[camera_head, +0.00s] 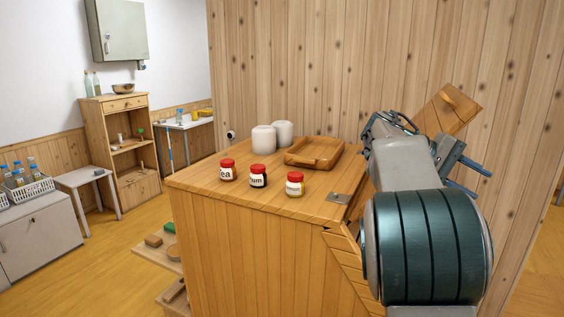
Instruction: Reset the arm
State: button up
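My arm reaches up on the right side of the head view, beside the wooden counter (225,205). My gripper (483,185) is at the far right, pointing right, with two blue fingers apart and nothing visible between them. Three small jars with red lids stand upright on the counter: a left jar (227,173), a middle jar (258,180) and a right jar (295,189). Their labels are only partly readable. The gripper is well to the right of the jars and touches none of them.
Two white canisters (263,140) (283,133) and a wooden tray (303,162) stand at the counter's back. A tilted wooden panel with a handle (447,108) shows behind my arm. Open floor (105,245) is at left.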

jog(key=s+a+f+n+t+y, duration=0.1)
jog(key=s+a+f+t+y, duration=0.6)
jog(key=s+a+f, duration=1.4)
jog(key=a+f+y, duration=0.1)
jog(key=a+y, duration=0.1)
jog(key=y, duration=0.3)
jog(key=shift+s+a+y, duration=0.15)
jog(key=shift+y, duration=0.15)
